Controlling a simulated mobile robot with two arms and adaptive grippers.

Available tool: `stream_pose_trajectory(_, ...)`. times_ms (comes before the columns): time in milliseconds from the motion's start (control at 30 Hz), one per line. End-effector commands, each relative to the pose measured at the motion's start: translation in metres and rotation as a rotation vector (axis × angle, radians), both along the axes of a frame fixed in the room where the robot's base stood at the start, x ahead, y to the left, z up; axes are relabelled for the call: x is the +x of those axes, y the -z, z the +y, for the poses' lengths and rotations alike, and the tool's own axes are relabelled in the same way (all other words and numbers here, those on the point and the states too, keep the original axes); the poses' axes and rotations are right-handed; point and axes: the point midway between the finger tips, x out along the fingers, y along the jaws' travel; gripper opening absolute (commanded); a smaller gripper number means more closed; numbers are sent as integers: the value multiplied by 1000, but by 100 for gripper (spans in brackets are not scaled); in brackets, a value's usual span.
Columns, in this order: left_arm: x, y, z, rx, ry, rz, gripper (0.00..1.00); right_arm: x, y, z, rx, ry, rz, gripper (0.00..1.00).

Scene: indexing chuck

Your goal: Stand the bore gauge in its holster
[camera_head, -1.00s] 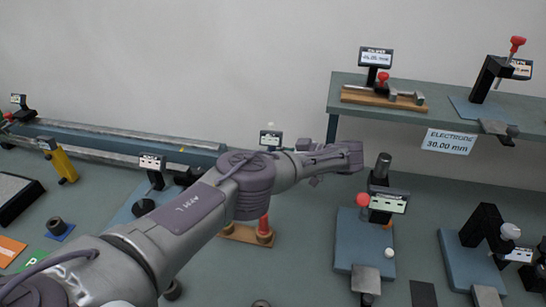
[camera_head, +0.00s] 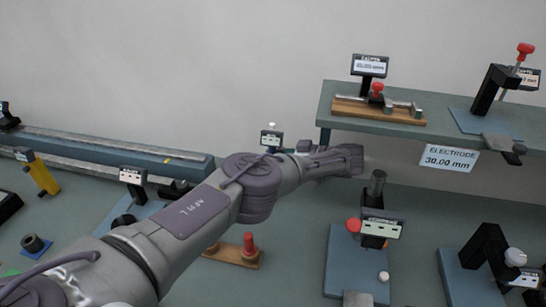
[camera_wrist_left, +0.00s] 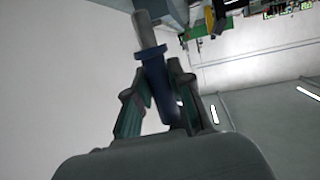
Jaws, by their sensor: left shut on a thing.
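My left gripper (camera_head: 352,160) reaches in from the left over the bench, just behind the post of a blue-based gauge stand. In the left wrist view its fingers (camera_wrist_left: 152,98) are shut on a blue-bodied tool with a grey rod end (camera_wrist_left: 153,72), which looks like the bore gauge. I cannot pick out the holster for certain. My right gripper is not in view.
A wooden block with a red peg (camera_head: 249,244) lies under my arm. A long rail (camera_head: 105,150) runs at the left.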

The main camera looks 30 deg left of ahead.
Motion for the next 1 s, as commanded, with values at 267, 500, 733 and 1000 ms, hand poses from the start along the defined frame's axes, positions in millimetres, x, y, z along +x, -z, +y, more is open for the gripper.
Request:
stream_pose_trajectory(267, 0, 29, 0, 2, 0, -2, 0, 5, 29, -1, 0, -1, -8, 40)
stream_pose_trajectory(500, 0, 48, 0, 2, 0, -2, 0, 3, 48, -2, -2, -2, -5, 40)
stream_pose_trajectory(733, 0, 51, 0, 1, 0, -2, 0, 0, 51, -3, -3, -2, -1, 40)
stream_pose_trajectory(1000, 0, 51, 0, 1, 0, -2, 0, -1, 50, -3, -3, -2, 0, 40)
